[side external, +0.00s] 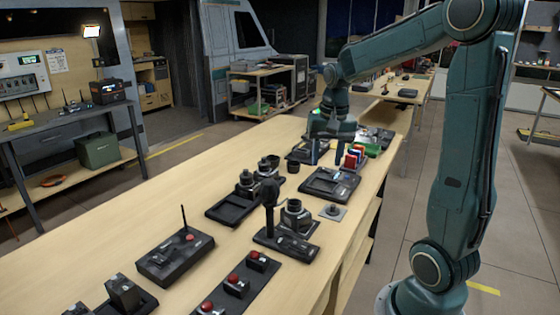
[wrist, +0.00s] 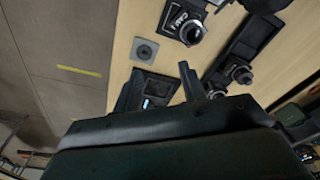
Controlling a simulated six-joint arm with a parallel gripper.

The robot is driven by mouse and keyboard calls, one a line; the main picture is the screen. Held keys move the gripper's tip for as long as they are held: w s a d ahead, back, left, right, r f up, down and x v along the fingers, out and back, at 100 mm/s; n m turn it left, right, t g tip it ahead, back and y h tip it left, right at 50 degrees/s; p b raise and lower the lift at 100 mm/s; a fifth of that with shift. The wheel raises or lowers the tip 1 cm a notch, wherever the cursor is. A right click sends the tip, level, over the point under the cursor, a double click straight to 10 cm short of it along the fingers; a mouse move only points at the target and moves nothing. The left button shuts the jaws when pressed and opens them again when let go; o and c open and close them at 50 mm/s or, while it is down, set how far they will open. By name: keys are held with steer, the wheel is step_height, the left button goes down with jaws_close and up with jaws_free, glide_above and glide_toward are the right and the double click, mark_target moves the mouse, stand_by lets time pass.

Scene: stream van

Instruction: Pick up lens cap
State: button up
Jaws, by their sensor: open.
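I cannot tell for certain which item is the lens cap. A small dark round piece on a grey square plate (side external: 333,212) lies near the table's right edge; the plate also shows in the wrist view (wrist: 145,51), left of and above my fingers. A small black cylinder (side external: 293,167) stands farther back. My gripper (side external: 326,155) is open above the far part of the table, over a black tray (side external: 330,184). In the wrist view its two fingers (wrist: 160,88) stand apart with the tray partly hidden behind them, and nothing shows held between them.
Red, blue and green upright pieces (side external: 354,156) stand close beside my gripper. Lenses on black bases (side external: 296,214) and a tall black handle (side external: 269,205) stand nearer the camera. A radio-like box with an antenna (side external: 175,257) is at front left. Bare wood shows along the table's left side.

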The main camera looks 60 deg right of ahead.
steer(key=d+f+m+g, duration=0.1)
steer(key=d+f+m, duration=0.25)
steer(key=d, duration=0.45)
glide_above(333, 205)
steer(key=shift+y, duration=0.3)
steer(key=shift+s+f, duration=0.1)
steer(key=shift+f, duration=4.65)
steer(key=shift+f, duration=0.15)
steer(key=shift+f, duration=2.45)
steer(key=shift+c, duration=0.2)
jaws_close()
